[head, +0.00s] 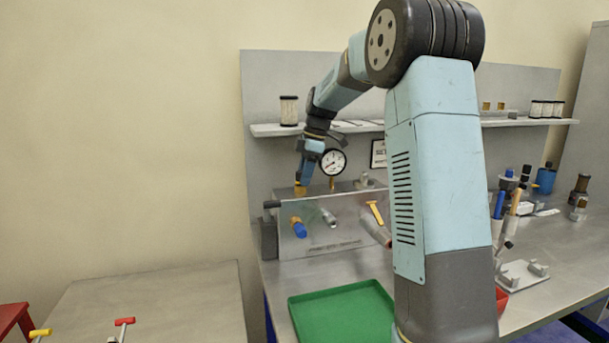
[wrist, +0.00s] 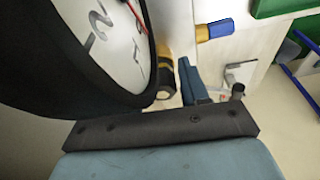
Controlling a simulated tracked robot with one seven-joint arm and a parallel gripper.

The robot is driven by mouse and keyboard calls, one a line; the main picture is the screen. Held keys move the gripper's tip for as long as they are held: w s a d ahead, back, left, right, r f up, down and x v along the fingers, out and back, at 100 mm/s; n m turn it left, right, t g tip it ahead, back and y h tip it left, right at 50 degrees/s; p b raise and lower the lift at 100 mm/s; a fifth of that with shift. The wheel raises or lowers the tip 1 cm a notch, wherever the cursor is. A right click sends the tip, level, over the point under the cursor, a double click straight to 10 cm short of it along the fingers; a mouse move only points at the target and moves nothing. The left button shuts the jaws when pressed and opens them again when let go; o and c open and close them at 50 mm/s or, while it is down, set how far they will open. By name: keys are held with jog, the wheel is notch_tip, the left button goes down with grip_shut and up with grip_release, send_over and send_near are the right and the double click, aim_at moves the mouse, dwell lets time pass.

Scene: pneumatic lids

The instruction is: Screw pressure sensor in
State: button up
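My gripper (head: 305,170) points down at the left end of the top of the grey manifold block (head: 345,248). A small brass piece (head: 300,188) is directly below its fingertips. It may be the pressure sensor or a fitting; I cannot tell which. In the wrist view, one blue finger (wrist: 191,84) stands beside a dark and brass part (wrist: 165,72). The round gauge (wrist: 98,48) hides the rest, including the other finger, so I cannot tell whether the fingers grip anything. In the head view the gauge (head: 332,162) stands upright on a brass stem just right of my gripper.
A blue-and-brass fitting (head: 298,228), a grey fitting (head: 328,217) and a yellow-handled valve (head: 375,212) stick out of the block's front. A shelf (head: 270,130) is behind. A green tray (head: 340,308) lies in front. Several tools stand at right.

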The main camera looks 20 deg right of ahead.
jog(key=c, duration=0.7)
jog(key=o, duration=1.1)
jog(key=shift+m, duration=0.3)
jog(key=shift+o, duration=0.2)
jog(key=v, duration=0.7)
jog(key=shift+s, duration=0.1)
jog(key=v, duration=1.3)
jog(key=shift+r, duration=0.3)
jog(key=shift+s+d, duration=0.1)
jog(key=shift+s, duration=0.1)
